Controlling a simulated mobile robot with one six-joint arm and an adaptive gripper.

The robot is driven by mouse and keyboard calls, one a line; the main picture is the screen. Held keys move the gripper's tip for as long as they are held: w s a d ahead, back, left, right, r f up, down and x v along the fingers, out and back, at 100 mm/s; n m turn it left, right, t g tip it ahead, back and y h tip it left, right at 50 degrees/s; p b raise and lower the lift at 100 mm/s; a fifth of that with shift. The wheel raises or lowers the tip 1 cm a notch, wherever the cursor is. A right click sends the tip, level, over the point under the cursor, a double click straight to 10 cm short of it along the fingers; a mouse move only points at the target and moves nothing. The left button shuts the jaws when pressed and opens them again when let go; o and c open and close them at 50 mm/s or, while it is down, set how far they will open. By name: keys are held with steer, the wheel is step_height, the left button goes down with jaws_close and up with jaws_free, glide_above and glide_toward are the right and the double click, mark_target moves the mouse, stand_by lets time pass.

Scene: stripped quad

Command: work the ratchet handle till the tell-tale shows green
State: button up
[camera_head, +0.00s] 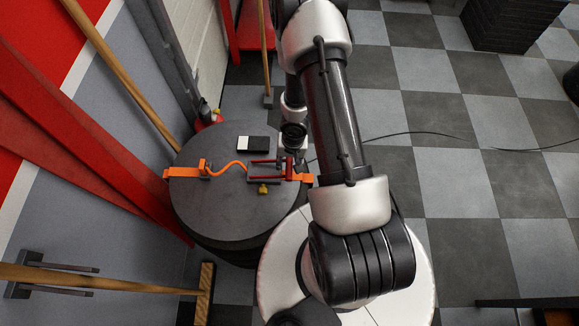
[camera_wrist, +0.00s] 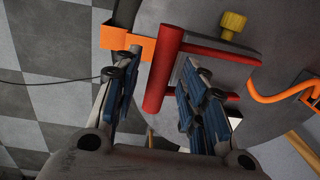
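The ratchet (camera_head: 264,180) sits at the right side of a dark round top, on an orange strap (camera_head: 185,172). Its red handle (camera_head: 284,169) has a thick cross bar, which shows in the wrist view (camera_wrist: 160,75) between my fingers. My gripper (camera_wrist: 160,98) is open, one blue-padded finger on each side of the bar. The right finger looks close to the bar; I cannot tell whether it touches. A yellow knob (camera_wrist: 233,23) stands beside the ratchet. A small black and white box (camera_head: 253,143) lies behind it, with no green visible.
The round top (camera_head: 225,212) is otherwise mostly clear. Red posts (camera_head: 85,150) and a wooden pole (camera_head: 125,75) stand along the left wall. A broom (camera_head: 205,290) lies at the lower left. Open checkered floor (camera_head: 480,185) with a thin cable lies to the right.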

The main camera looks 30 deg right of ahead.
steer(key=shift+c, duration=0.6)
jaws_close()
